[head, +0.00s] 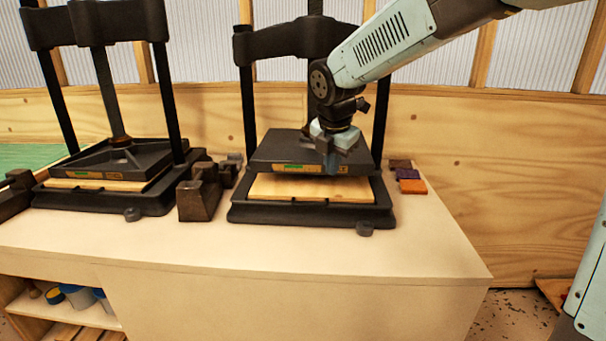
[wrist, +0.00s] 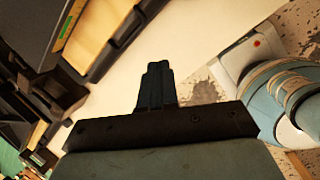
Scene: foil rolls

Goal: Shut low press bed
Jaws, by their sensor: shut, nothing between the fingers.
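Two black presses stand on the pale bench. The right press has a dark upper plate (head: 300,152) above a wooden board (head: 312,188) that lies on its black base (head: 290,214). A gap shows between plate and board at the front. The left press has a dark plate (head: 110,160) close over its own wooden board (head: 97,185). I cannot tell which press bed is the low one. My gripper (head: 331,165) is shut and empty, at the front right part of the right press's plate; contact is unclear. Its closed fingers (wrist: 156,84) show in the wrist view.
Dark blocks (head: 199,192) stand between the presses. Small purple and orange blocks (head: 412,186) lie to the right of the right press. The bench (head: 260,250) is clear along its front. A wooden wall (head: 460,140) closes off the back.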

